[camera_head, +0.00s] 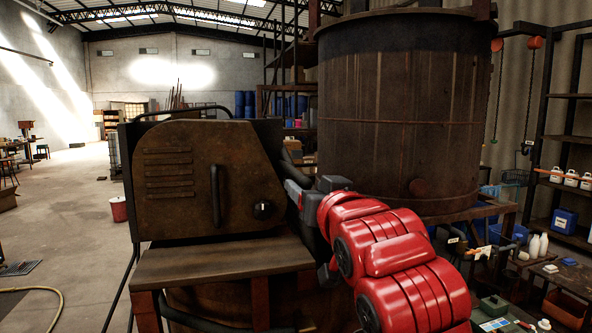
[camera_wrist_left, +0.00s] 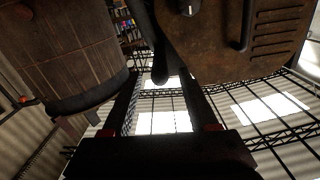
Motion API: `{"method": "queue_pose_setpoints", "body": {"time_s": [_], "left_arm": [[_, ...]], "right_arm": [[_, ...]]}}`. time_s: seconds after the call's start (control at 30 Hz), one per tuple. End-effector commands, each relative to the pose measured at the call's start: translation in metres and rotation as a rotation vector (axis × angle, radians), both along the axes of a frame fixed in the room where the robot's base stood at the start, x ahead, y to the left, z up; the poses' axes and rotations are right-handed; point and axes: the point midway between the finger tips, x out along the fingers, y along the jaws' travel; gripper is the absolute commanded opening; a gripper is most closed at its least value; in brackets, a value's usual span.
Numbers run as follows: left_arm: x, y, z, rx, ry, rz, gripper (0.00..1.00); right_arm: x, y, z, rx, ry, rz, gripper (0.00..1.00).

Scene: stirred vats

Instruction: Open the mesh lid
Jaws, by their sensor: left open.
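I cannot make out a mesh surface for the lid in either view. A rusty machine housing (camera_head: 200,190) stands at the left of the head view, with a vertical bar handle (camera_head: 215,195), slots and a dark knob (camera_head: 264,210). A bent dark tube (camera_head: 180,109) rises above its top edge. My left gripper (camera_head: 302,192) is beside the housing's right edge, between it and the vat. In the left wrist view, its two dark fingers (camera_wrist_left: 157,68) are spread apart. A dark round-ended rod shows between them; I cannot tell whether it touches. My right gripper is not in view.
A large rusty vat (camera_head: 400,110) stands close on the right. A wooden ledge (camera_head: 215,262) juts out below the housing. Shelves (camera_head: 570,136) with bottles and tubs are at the far right. Open floor and a red bucket (camera_head: 119,209) are on the left.

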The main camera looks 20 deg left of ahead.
Motion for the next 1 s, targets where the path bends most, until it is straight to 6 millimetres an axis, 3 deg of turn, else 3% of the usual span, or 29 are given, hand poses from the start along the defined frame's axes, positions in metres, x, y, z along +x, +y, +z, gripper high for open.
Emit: {"method": "queue_pose_setpoints", "body": {"time_s": [0.2, 0.4, 0.8, 0.83, 1.0], "left_arm": [[0.039, 0.029, 0.003, 0.003, 0.005, 0.006, 0.59], [0.063, 0.044, 0.003, 0.003, -0.002, 0.003, 0.59], [0.072, 0.048, 0.0, 0.001, -0.002, 0.0, 0.59], [0.072, 0.048, 0.0, 0.001, -0.002, 0.0, 0.58], [0.072, 0.048, 0.0, 0.002, -0.001, 0.0, 0.27]], "right_arm": [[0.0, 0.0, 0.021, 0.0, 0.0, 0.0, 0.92], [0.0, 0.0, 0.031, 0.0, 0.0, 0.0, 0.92], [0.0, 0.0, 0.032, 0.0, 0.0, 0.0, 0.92], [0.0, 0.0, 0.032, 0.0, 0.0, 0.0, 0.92], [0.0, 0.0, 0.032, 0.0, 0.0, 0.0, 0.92]]}}
